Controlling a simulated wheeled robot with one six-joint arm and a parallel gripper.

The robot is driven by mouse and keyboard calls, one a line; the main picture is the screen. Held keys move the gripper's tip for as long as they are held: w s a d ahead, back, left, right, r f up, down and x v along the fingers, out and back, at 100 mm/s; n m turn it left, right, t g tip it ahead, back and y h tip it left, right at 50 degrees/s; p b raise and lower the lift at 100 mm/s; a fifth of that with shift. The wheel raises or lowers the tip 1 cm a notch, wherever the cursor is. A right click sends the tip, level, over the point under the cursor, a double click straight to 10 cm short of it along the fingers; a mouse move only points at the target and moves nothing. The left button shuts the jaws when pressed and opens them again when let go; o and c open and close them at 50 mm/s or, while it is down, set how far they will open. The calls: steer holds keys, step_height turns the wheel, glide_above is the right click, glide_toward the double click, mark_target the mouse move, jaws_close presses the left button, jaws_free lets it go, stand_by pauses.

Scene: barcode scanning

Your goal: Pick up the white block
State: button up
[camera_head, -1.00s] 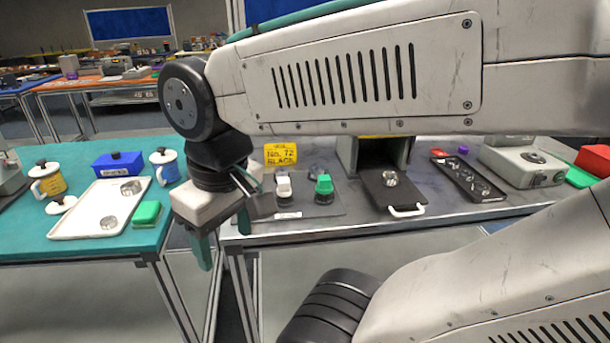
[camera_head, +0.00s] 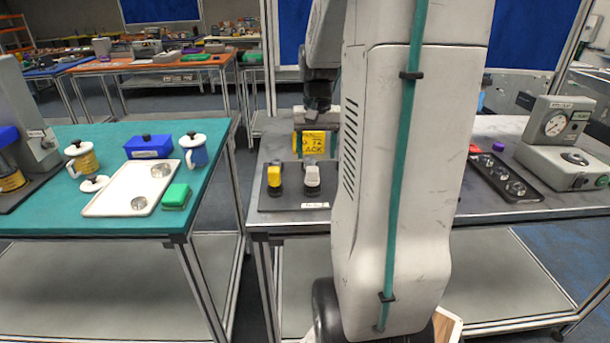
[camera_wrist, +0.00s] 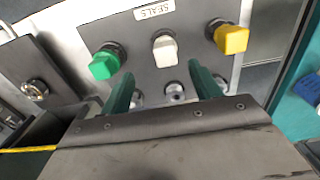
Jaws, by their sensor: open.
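The white block (camera_head: 312,175) sits on a dark round post on a grey plate in the head view. In the wrist view the white block (camera_wrist: 165,48) is the middle one of a row, between a green block (camera_wrist: 104,65) and a yellow block (camera_wrist: 231,38). My gripper (camera_wrist: 160,70) is open and empty. Its green fingers stand apart, with the white block in the gap beyond their tips. The yellow block (camera_head: 274,177) is left of the white one; the green block is hidden there.
A label reading SEALS (camera_wrist: 154,10) is on the plate by the row. A tray with several round parts (camera_head: 503,178) lies to the right. A teal table (camera_head: 60,215) with a white tray (camera_head: 108,205) stands left.

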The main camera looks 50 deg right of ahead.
mark_target(312, 169)
steer(key=f, duration=0.6)
steer(key=shift+w+a+f, duration=0.3)
steer(key=shift+a, duration=0.1)
steer(key=c, duration=1.1)
